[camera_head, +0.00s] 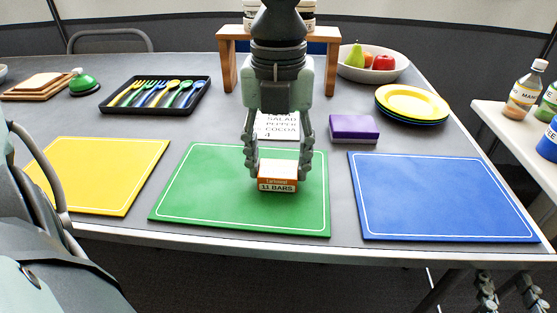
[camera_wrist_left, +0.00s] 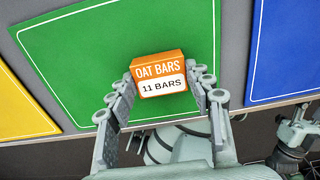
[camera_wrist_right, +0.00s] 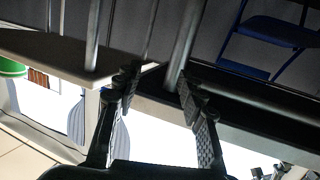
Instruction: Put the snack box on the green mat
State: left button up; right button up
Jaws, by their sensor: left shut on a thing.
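The snack box (camera_head: 278,184), orange and white with "11 BARS" on its label, is over the middle right of the green mat (camera_head: 200,205). It looks upright and at or just above the mat; I cannot tell if it touches. My left gripper (camera_head: 279,172) reaches down from above and is shut on the box, one finger at each side. In the left wrist view the box (camera_wrist_left: 158,75) reads "OAT BARS" between the fingertips (camera_wrist_left: 160,84), with green mat around it. My right gripper (camera_head: 508,290) is below the table's right edge. In the right wrist view its fingers (camera_wrist_right: 158,85) are apart and empty.
A yellow mat (camera_head: 110,170) lies left and a blue mat (camera_head: 440,195) right. Behind are a cutlery tray (camera_head: 160,108), a purple box (camera_head: 353,128), a note (camera_head: 275,128), plates (camera_head: 412,103) and a fruit bowl (camera_head: 393,66). A side table (camera_head: 510,130) with bottles stands right.

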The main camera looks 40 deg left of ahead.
aim_at(279, 168)
jog(key=shift+r, duration=0.15)
pick_arm(q)
jog(key=shift+f, duration=0.15)
jog(key=o, duration=1.2)
jog(key=shift+c, duration=0.2)
pick_arm(e)
jog(key=shift+a+r+t+y, duration=0.3)
jog(key=shift+a+r+t, duration=0.25)
jog(key=shift+r, duration=0.15)
pick_arm(q)
jog(key=shift+w+r, duration=0.1)
jog(key=shift+r, duration=0.8)
notch_tip(279, 168, up, 10)
jog(key=p, duration=0.1)
jog(key=shift+r+p, duration=0.25)
jog(key=shift+p, duration=0.05)
pick_arm(e)
jog(key=s+d+f+g+h, duration=0.2)
jog(key=d+f+g, duration=0.2)
jog(key=f, duration=0.4)
jog(key=shift+d+h, duration=0.4)
jog(key=shift+d, duration=0.45)
jog(key=shift+s+g, duration=0.15)
jog(key=shift+g, duration=0.1)
